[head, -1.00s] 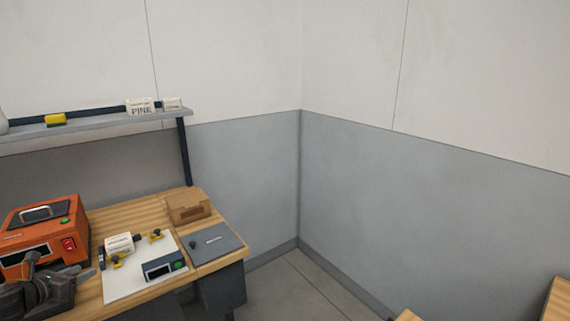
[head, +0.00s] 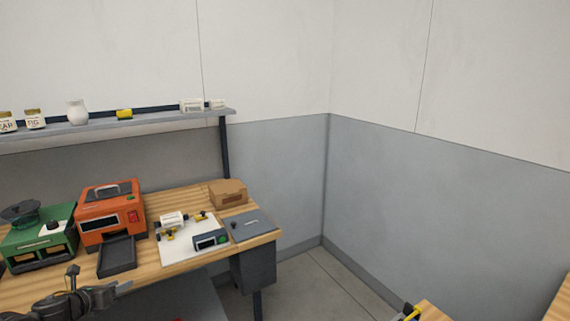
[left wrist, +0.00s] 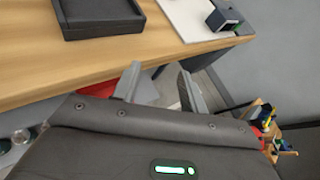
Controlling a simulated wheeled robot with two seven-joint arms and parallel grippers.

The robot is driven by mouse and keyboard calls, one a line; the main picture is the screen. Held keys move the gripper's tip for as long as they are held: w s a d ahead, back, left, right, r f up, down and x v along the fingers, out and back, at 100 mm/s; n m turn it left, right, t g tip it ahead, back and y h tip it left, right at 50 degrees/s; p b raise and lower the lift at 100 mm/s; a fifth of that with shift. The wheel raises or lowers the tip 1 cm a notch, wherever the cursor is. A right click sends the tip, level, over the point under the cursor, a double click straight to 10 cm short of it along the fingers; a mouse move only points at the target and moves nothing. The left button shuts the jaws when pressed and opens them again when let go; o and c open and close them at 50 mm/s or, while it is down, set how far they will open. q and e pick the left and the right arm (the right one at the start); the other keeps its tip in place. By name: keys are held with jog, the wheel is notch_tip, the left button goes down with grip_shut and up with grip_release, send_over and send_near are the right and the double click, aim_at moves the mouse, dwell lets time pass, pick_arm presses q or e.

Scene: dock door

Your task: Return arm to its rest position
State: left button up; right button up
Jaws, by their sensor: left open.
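My left gripper (head: 120,288) shows at the lower left of the head view, in front of the bench's front edge. In the left wrist view its two fingers (left wrist: 158,85) are apart with nothing between them. They point toward the front edge of the wooden bench (head: 185,270), below the dark tray (left wrist: 98,18). My right gripper is not in view.
On the bench stand a green machine (head: 40,240), an orange machine (head: 110,215), a white board (head: 180,252) with a small device (head: 211,239), and a cardboard box (head: 228,194). A shelf (head: 150,121) holds jars above.

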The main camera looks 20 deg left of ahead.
pick_arm(q)
jog(key=s+d+f+n+g, duration=0.2)
jog(key=s+d+f+n, duration=0.5)
jog(key=d, duration=0.4)
jog(key=s+d+f+n+g, duration=0.2)
jog(key=s+d+f+n, duration=0.4)
jog(key=d+f+n, duration=0.4)
jog(key=s+d+r+n+g+h, duration=0.1)
jog(key=s+d+r+n+g, duration=0.2)
jog(key=s+d+n, duration=0.55)
jog(key=s+d+r+n+g, duration=0.3)
jog(key=s+d+n, duration=0.2)
jog(key=d, duration=0.6)
notch_tip(320, 180, down, 26)
jog(key=s+f, duration=0.1)
jog(key=s+a+f+g, duration=0.1)
jog(key=s+f, duration=0.6)
jog(key=s, duration=0.1)
jog(key=s+a+f+g, duration=0.1)
jog(key=s+a+f, duration=0.1)
jog(key=s+f, duration=0.6)
jog(key=shift+s+a, duration=0.25)
jog(key=shift+s, duration=0.15)
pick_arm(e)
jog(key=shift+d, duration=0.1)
